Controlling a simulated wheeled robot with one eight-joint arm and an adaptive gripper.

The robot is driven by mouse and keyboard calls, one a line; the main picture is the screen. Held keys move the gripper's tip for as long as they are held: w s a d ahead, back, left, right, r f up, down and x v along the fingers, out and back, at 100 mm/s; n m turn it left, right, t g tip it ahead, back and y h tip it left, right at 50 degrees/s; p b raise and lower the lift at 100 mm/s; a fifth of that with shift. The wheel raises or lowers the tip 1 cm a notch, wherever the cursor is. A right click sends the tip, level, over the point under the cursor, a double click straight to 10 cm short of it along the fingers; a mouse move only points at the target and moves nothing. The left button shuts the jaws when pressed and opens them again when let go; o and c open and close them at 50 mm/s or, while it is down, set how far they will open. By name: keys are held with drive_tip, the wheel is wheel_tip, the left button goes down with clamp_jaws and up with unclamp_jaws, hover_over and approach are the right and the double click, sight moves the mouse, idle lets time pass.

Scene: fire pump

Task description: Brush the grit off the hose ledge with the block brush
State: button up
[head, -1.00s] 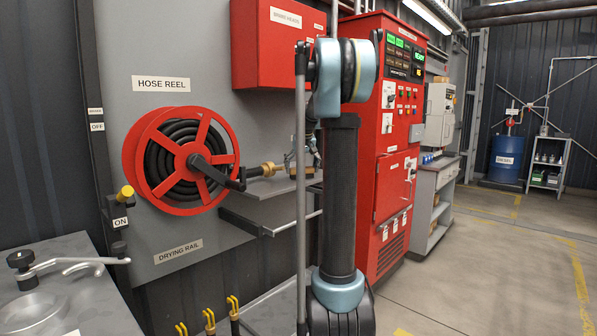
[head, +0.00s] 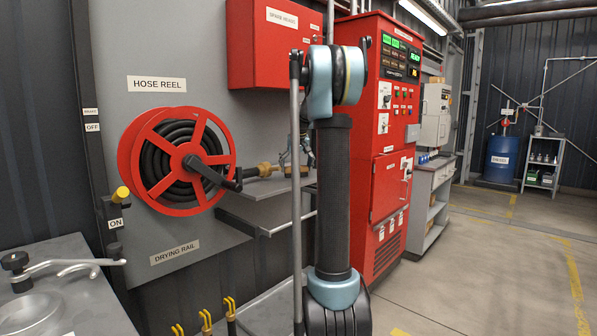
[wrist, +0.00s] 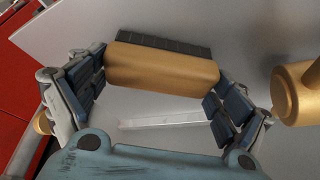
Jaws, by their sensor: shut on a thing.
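The block brush (wrist: 160,68) has a tan wooden body and dark bristles along its far side. My gripper (wrist: 160,76) is shut on the brush, with a dark-padded finger at each end of the block. In the head view my gripper is mostly hidden behind my arm, low over the grey hose ledge (head: 262,188). Whether the bristles touch the ledge cannot be told. The brass hose nozzle (head: 263,169) lies over the ledge's left part. A brass fitting (wrist: 293,95) shows close to the right finger in the wrist view. I cannot make out the grit.
The red hose reel (head: 178,162) hangs left of the ledge. A drying rail (head: 285,226) runs below it. A red box (head: 275,45) hangs above. A red control cabinet (head: 390,150) stands to the right. The floor at right is clear.

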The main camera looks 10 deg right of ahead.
sight(304, 166)
drive_tip(key=shift+w+a+f, duration=0.1)
drive_tip(key=shift+w+a, duration=0.45)
drive_tip(key=shift+w, duration=0.2)
drive_tip(key=shift+w+a, duration=0.55)
drive_tip(key=shift+w, duration=0.15)
drive_tip(key=shift+w+a, duration=0.5)
drive_tip(key=shift+w, duration=0.2)
drive_tip(key=shift+w+a, duration=0.45)
drive_tip(key=shift+w, duration=0.2)
drive_tip(key=shift+w+d, duration=0.55)
drive_tip(key=shift+d, duration=0.25)
drive_tip(key=shift+s+d, duration=1)
drive_tip(key=shift+s, duration=0.35)
drive_tip(key=shift+s+d, duration=0.95)
drive_tip(key=shift+s, duration=0.35)
drive_tip(key=shift+s+d, duration=1)
drive_tip(key=shift+s, duration=0.35)
drive_tip(key=shift+w+d+f, duration=0.15)
drive_tip(key=shift+w+d, duration=0.45)
drive_tip(key=shift+d, duration=0.2)
drive_tip(key=shift+w+a, duration=0.65)
drive_tip(key=shift+w, duration=0.25)
drive_tip(key=shift+w+a, duration=0.7)
drive_tip(key=shift+w, duration=0.25)
drive_tip(key=shift+w+a, duration=0.65)
drive_tip(key=shift+w, duration=0.25)
